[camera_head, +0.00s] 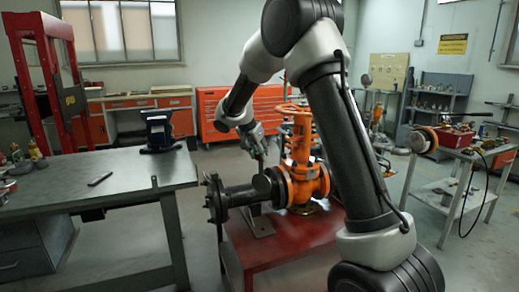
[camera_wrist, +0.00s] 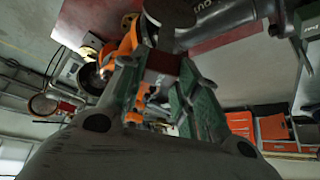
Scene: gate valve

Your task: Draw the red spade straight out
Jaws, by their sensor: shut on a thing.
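The orange gate valve (camera_head: 303,180) stands on a red bench, with a dark pipe (camera_head: 242,195) joining it from the left. My gripper (camera_head: 259,150) is above the joint between pipe and valve, pointing down. In the wrist view my gripper (camera_wrist: 165,68) has its green fingers shut on a dark red tab, the handle of the spade (camera_wrist: 162,61). A dark round plate (camera_wrist: 170,10) shows just beyond the tab, cut off by the frame edge. In the head view a dark disc (camera_head: 262,185) shows below my fingers at the joint. I cannot tell how far it sits between the flanges.
The red bench (camera_head: 285,243) carries the valve. A grey worktable (camera_head: 95,185) with a blue vise (camera_head: 159,132) stands at the left. A grey cart (camera_head: 455,170) stands at the right. The valve's orange upper frame (camera_head: 298,125) rises close to the right of my gripper.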

